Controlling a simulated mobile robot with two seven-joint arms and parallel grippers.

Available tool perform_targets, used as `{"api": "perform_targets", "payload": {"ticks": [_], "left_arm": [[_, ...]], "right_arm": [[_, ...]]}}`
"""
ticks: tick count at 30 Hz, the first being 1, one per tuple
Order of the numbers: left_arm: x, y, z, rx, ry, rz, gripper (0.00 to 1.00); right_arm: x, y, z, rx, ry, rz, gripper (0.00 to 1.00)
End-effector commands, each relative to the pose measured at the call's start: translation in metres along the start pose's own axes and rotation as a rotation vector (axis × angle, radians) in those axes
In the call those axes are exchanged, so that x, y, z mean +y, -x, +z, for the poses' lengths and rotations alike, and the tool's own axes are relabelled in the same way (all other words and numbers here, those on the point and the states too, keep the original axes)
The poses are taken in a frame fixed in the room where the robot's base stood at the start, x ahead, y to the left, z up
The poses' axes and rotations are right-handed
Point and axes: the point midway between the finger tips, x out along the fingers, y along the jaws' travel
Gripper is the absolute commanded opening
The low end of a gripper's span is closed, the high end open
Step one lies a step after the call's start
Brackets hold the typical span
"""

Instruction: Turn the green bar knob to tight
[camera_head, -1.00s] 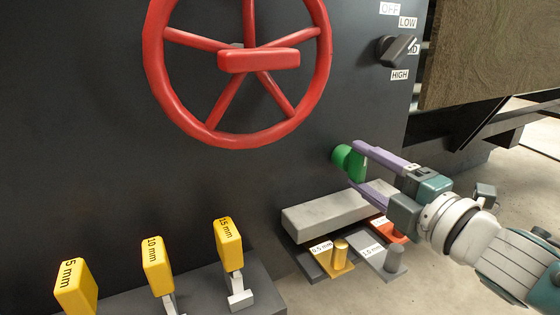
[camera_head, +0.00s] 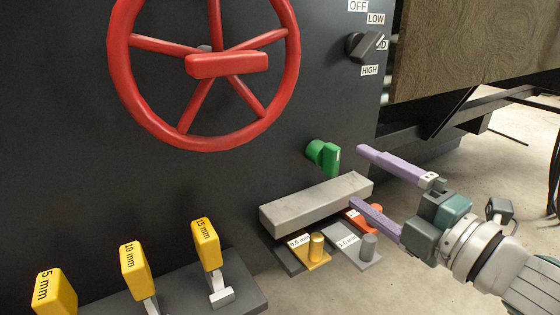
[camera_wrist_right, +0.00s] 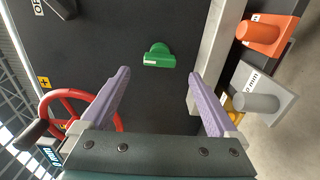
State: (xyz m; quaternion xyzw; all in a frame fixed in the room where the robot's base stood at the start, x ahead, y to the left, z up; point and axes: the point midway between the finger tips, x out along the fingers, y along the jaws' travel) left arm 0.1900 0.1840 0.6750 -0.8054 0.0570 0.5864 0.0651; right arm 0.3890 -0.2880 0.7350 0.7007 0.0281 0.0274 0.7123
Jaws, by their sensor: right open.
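The green bar knob (camera_head: 330,158) sticks out of the dark panel, to the right of and below the red wheel. Its bar stands roughly upright in the head view. In the right wrist view the green bar knob (camera_wrist_right: 159,56) lies ahead, between the lines of the two fingers. My right gripper (camera_head: 357,174) is open, with purple fingers apart and nothing between them. It is to the right of the knob and clear of it. The open right gripper (camera_wrist_right: 158,82) also shows in the wrist view. No tight marking is readable. My left gripper is not in view.
A grey block (camera_head: 315,203) is below the knob, with yellow (camera_head: 316,248), grey (camera_head: 367,248) and orange (camera_head: 366,220) tagged pieces beside it. A black selector knob (camera_head: 364,46) is above. The red wheel (camera_head: 228,65) and yellow levers (camera_head: 206,245) are left.

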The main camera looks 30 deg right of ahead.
Motion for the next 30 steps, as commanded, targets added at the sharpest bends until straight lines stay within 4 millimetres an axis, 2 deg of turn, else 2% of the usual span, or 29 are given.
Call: {"api": "perform_targets", "payload": {"ticks": [3,7,23,26,29,30], "left_arm": [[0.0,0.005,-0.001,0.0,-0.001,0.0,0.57],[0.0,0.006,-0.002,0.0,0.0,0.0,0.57],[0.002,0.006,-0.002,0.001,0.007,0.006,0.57],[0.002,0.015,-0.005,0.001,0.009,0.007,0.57],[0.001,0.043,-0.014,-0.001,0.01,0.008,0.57],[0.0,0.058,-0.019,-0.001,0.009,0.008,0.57]], "right_arm": [[0.001,0.021,0.0,-0.001,-0.003,-0.001,0.95],[0.0,0.033,0.0,0.0,-0.001,0.0,0.95],[0.001,0.035,0.0,0.0,0.0,0.001,0.95],[0.011,0.035,0.001,-0.015,-0.019,-0.007,0.95],[0.039,0.033,0.006,-0.073,-0.091,-0.039,0.95],[0.055,0.032,0.009,-0.109,-0.139,-0.061,0.95]]}}
